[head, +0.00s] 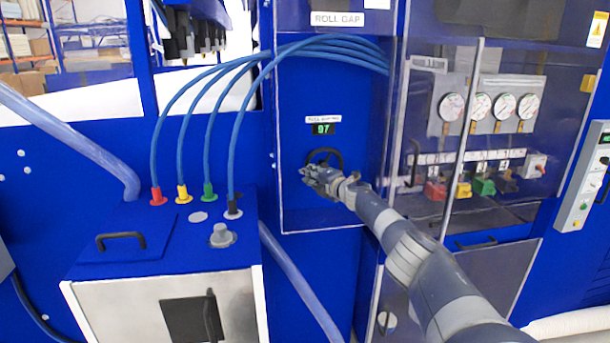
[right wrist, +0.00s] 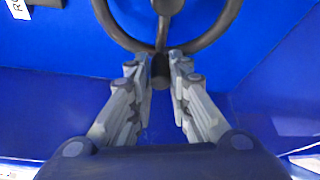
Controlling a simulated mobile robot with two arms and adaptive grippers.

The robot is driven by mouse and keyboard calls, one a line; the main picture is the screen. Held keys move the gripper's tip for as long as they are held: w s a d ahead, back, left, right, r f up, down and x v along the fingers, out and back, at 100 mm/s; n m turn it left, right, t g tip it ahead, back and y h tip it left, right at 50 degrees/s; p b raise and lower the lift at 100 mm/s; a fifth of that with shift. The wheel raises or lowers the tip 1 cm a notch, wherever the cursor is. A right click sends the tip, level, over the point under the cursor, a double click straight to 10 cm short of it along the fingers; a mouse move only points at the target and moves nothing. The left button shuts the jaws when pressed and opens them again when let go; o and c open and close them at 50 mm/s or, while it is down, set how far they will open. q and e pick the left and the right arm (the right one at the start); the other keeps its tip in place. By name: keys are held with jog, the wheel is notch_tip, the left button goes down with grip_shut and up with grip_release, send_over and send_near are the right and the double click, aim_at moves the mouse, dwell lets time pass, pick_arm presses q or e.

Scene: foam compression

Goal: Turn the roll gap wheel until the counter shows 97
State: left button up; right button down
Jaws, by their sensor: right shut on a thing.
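The roll gap wheel (head: 326,152) is a dark ring on the blue panel under the ROLL GAP sign. The counter (head: 324,129) above it has green digits that appear to read 97. My right gripper (head: 308,172) is at the lower left part of the wheel and hides some of its rim. In the right wrist view the wheel (right wrist: 226,22) fills the top, and the fingertips (right wrist: 161,68) are shut on its dark handle (right wrist: 160,76). My left gripper is not in view.
A blue cabinet (head: 165,235) with coloured hose fittings stands to the left. A clear door (head: 400,150) with a metal frame is right of the wheel, and gauges (head: 451,106) are behind glass further right.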

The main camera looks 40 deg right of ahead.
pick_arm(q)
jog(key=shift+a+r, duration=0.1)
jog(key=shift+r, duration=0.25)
pick_arm(e)
jog(key=shift+f+n+g, duration=0.3)
jog(key=shift+f+n, duration=0.25)
jog(key=shift+n, duration=0.05)
jog(key=c, duration=1.5)
grip_release()
jog(key=shift+c, duration=0.2)
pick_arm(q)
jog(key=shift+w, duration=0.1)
pick_arm(e)
jog(key=shift+o, duration=0.3)
jog(key=shift+w+f, duration=0.1)
jog(key=shift+w, duration=0.05)
jog(key=v, duration=1.2)
